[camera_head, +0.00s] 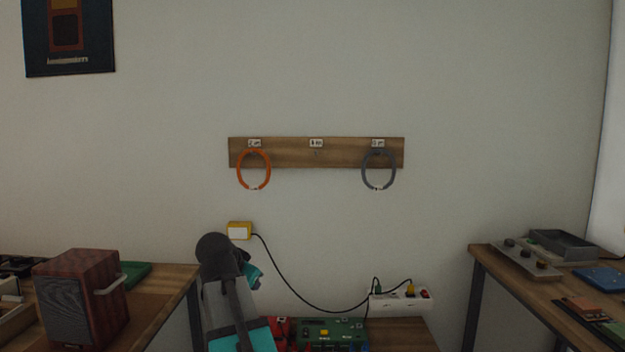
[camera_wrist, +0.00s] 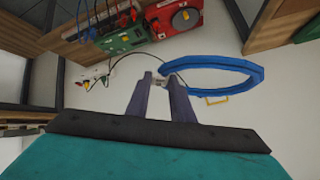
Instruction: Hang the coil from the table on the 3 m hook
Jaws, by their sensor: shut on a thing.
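A blue coil (camera_wrist: 242,67) shows in the wrist view as a ring. My gripper (camera_wrist: 163,80) is shut on its near left edge, and the ring reaches out to the right of the fingers. In the head view my arm shows at lower centre, and the coil is hidden. A wooden hook board (camera_head: 290,157) is on the wall above and to the right of my arm. It has three small white labels, too blurred to read surely. The middle hook (camera_head: 316,153) is bare. An orange coil (camera_head: 241,170) hangs at the left and a grey coil (camera_head: 392,170) at the right.
A yellow wall box (camera_head: 239,231) has a black cable running to a white power strip (camera_head: 385,300). A low table with a green device (camera_head: 345,333) is below. Benches with a speaker (camera_head: 80,300) and a grey device (camera_head: 515,262) flank it. The wall below the board is mostly clear.

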